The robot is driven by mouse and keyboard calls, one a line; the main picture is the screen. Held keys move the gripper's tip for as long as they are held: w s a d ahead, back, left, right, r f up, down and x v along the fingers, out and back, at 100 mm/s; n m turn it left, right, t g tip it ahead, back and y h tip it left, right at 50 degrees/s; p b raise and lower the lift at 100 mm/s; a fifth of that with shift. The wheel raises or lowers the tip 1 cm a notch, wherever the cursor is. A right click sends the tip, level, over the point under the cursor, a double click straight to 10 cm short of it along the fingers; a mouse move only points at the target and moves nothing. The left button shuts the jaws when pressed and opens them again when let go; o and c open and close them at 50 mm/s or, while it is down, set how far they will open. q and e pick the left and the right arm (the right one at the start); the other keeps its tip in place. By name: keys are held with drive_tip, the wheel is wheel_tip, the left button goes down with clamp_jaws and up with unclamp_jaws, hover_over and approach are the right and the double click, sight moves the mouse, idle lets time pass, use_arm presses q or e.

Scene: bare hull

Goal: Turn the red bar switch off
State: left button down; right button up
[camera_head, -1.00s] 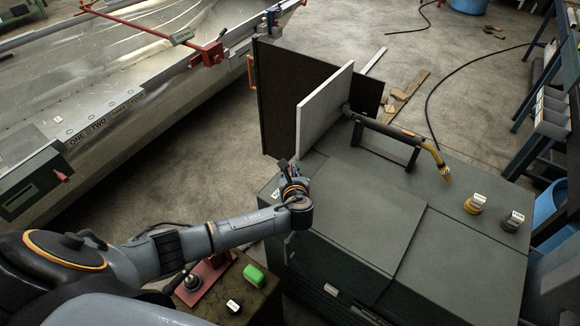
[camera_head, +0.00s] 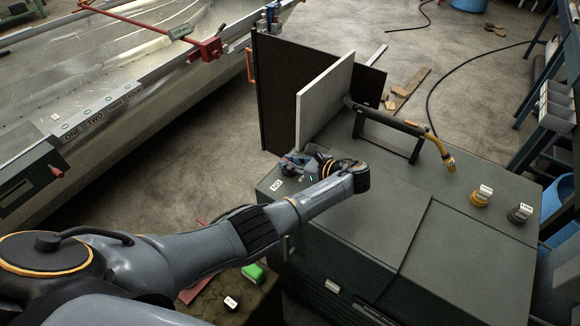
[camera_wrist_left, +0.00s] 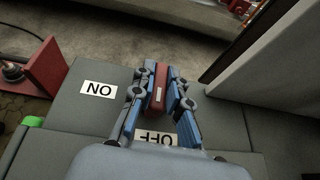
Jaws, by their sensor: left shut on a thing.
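The red bar switch (camera_wrist_left: 160,90) shows in the left wrist view, between the blue fingers of my left gripper (camera_wrist_left: 160,78). The fingers are shut on it from both sides. The bar runs up and down in that picture, in line with an upside-down OFF label (camera_wrist_left: 158,137) that my gripper partly covers. An ON label (camera_wrist_left: 99,89) lies clear to the left. In the head view my left gripper (camera_head: 292,163) is at the far left corner of the green cabinet top and hides the bar, beside the ON label (camera_head: 276,184). My right gripper is in neither view.
A pale upright panel (camera_head: 322,100) stands close behind my left gripper. A welding torch (camera_head: 400,127) rests on a stand on the cabinet (camera_head: 375,220). Two knobs (camera_head: 481,196) (camera_head: 520,213) sit at the right. A green block (camera_head: 253,273) lies near the front left.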

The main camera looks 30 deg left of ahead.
use_arm(q)
drive_tip(key=shift+n+g, duration=0.4)
drive_tip(key=shift+g, duration=0.1)
drive_tip(key=c, duration=1.3)
unclamp_jaws()
drive_tip(key=shift+a, duration=0.1)
drive_tip(key=v, duration=1.2)
